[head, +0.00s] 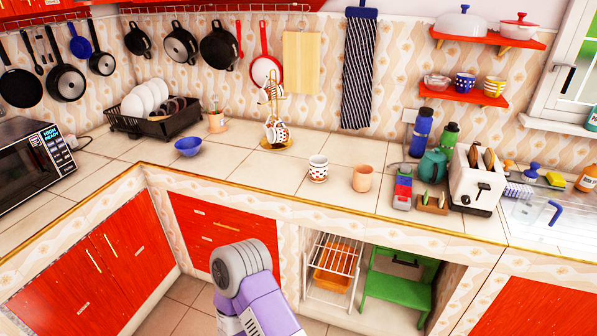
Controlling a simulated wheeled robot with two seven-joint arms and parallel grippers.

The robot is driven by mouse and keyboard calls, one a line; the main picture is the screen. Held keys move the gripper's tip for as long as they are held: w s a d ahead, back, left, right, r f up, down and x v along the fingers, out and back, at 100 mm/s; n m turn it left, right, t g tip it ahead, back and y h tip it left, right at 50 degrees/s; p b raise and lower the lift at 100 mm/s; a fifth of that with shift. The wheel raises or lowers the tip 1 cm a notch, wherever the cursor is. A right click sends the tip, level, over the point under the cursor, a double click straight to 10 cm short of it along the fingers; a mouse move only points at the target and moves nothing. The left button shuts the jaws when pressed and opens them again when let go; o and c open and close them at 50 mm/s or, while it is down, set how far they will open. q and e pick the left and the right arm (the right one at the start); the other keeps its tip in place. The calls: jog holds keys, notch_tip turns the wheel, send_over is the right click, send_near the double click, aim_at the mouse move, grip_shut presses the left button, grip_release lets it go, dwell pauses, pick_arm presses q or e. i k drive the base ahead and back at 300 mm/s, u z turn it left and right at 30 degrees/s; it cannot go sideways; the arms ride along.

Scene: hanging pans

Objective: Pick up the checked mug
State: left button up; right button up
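A small white mug (318,168) with a red-and-dark pattern stands upright on the tiled counter (232,168), near its front edge. The pattern is too small to be sure it is checked. Further back, several red-and-white patterned mugs hang on a gold mug stand (273,92); they partly hide each other. A plain peach cup (362,178) stands just right of the white mug. A purple and grey part of my arm rises from the bottom edge, in front of the cabinets and below the counter. Neither gripper's fingers show.
A blue bowl (188,146) and dish rack (154,119) stand left. A toaster (475,180), teal mug (433,167) and bottles (421,132) stand right. Patterned cups (465,83) sit on the lower red shelf. Counter left of the white mug is clear.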

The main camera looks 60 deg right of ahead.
aim_at(318, 163)
jog(key=z, duration=0.1)
jog(key=i, duration=1.55)
jog(key=z, duration=0.55)
